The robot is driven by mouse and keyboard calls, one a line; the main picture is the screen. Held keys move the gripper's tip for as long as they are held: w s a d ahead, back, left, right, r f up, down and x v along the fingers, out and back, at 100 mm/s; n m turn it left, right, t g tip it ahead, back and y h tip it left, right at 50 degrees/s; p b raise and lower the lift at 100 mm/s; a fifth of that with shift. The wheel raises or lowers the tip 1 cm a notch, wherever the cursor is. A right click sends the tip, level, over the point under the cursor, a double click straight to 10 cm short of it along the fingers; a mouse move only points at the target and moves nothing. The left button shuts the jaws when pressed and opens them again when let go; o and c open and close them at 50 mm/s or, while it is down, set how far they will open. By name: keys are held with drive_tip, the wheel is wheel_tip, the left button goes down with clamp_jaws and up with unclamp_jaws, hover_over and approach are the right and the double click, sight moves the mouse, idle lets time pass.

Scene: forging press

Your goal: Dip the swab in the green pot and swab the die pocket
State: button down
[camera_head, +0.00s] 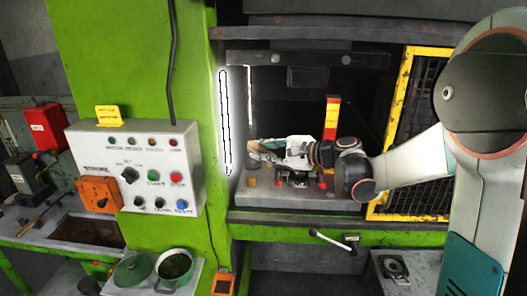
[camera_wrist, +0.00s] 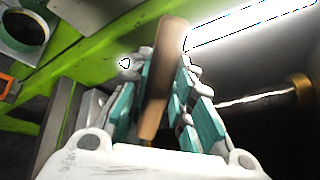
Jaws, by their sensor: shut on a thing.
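My gripper (camera_head: 277,146) is inside the press opening, above the press bed. It is shut on the swab; the brown wooden handle (camera_wrist: 163,80) stands between the teal finger pads in the wrist view. The swab's tip cannot be made out in either view. The green pot (camera_head: 175,268) stands open on a pale shelf at the lower left, well away from the gripper, with dark contents. The die (camera_head: 296,181) is on the bed below my gripper; its pocket is hidden by the arm and the low angle.
A green lid (camera_head: 132,270) lies beside the pot. A bright light strip (camera_head: 224,122) runs up the left press column. Red-topped knobs (camera_head: 322,184) stand on the bed. A yellow-framed mesh guard (camera_head: 412,120) borders the right side. A lever (camera_head: 333,241) sticks out in front.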

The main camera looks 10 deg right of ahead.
drive_tip(key=shift+w, duration=0.15)
drive_tip(key=shift+w+d, duration=0.2)
drive_tip(key=shift+w, duration=0.25)
drive_tip(key=shift+r, duration=0.15)
drive_tip(key=shift+r+p, duration=1.2)
drive_tip(key=shift+r, duration=1)
drive_tip(key=s+a+r+p, duration=0.2)
drive_tip(key=s+a, duration=1)
drive_tip(key=a, duration=0.3)
drive_tip(key=shift+s+a, duration=0.2)
drive_tip(key=shift+a, duration=0.2)
